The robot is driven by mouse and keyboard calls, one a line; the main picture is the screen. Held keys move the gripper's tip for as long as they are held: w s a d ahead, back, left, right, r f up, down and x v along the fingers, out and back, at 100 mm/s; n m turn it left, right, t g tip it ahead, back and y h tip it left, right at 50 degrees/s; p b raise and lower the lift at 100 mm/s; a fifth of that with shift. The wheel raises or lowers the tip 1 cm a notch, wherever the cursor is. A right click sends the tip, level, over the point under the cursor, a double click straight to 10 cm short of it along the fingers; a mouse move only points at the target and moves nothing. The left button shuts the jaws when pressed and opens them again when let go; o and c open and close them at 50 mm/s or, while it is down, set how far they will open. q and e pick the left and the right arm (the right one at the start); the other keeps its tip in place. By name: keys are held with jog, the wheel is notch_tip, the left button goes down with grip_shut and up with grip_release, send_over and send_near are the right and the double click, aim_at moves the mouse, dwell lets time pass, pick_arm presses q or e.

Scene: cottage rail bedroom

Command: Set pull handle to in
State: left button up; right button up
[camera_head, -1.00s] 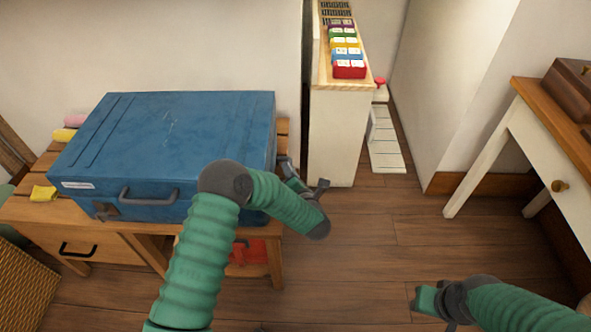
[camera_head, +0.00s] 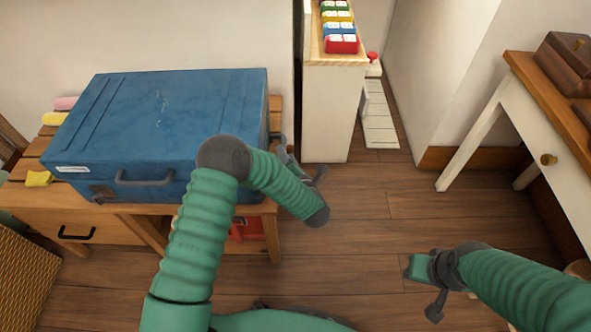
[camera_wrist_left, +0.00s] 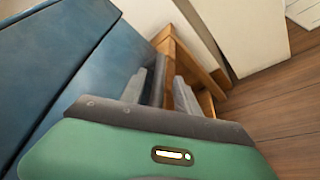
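A blue suitcase (camera_head: 165,120) lies flat on a wooden bench. A dark bar that looks like its pull handle (camera_head: 276,137) sticks out from its right end; it also shows in the left wrist view (camera_wrist_left: 165,46). A dark carry handle (camera_head: 146,181) is on its front side. My left gripper (camera_head: 300,165) is beside the right end. In the left wrist view its fingers (camera_wrist_left: 168,88) are apart, one on each side of the dark bar; I cannot tell whether they touch it. My right gripper (camera_head: 428,285) is over the floor, away from the suitcase, apparently empty.
The wooden bench (camera_head: 105,225) has a drawer, and a red object (camera_head: 247,228) sits beneath it. A white shelf unit (camera_head: 328,110) stands behind my left gripper. A white table (camera_head: 545,135) is at the right. The floor between is clear.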

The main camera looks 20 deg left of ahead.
pick_arm(q)
jog(key=p+v, duration=0.3)
jog(key=v, duration=0.9)
jog(key=shift+s+d, duration=0.2)
jog(key=shift+s, duration=0.1)
jog(key=shift+r, duration=0.15)
